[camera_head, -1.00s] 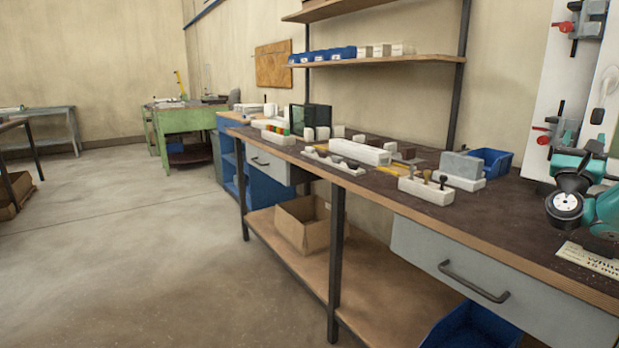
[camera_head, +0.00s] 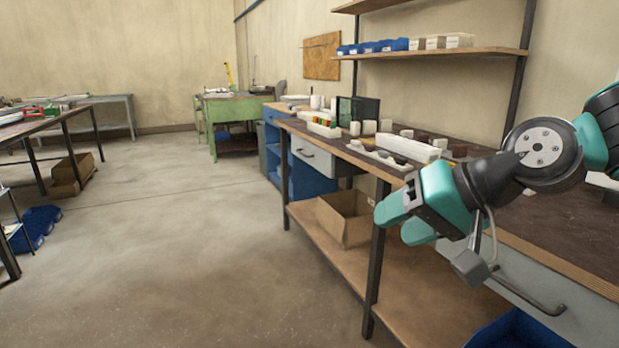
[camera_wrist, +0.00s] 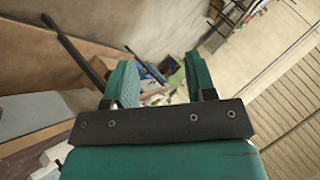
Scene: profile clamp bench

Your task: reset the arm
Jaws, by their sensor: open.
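My gripper (camera_head: 400,222) is at the right of the head view, in front of the long workbench (camera_head: 557,205) and near its front edge. It has teal fingers with a gap between them and holds nothing. In the wrist view, my gripper (camera_wrist: 158,80) shows its two teal fingers spread apart, with only distant floor and furniture between and beyond them. My arm reaches in from the right edge of the head view and hides part of the bench top.
White holders (camera_head: 408,148) and small parts stand on the bench. A drawer (camera_head: 313,155) and a cardboard box (camera_head: 344,217) are below. A shelf (camera_head: 440,55) with blue bins hangs above. A green table (camera_head: 232,112) stands farther back. The floor at left centre is clear.

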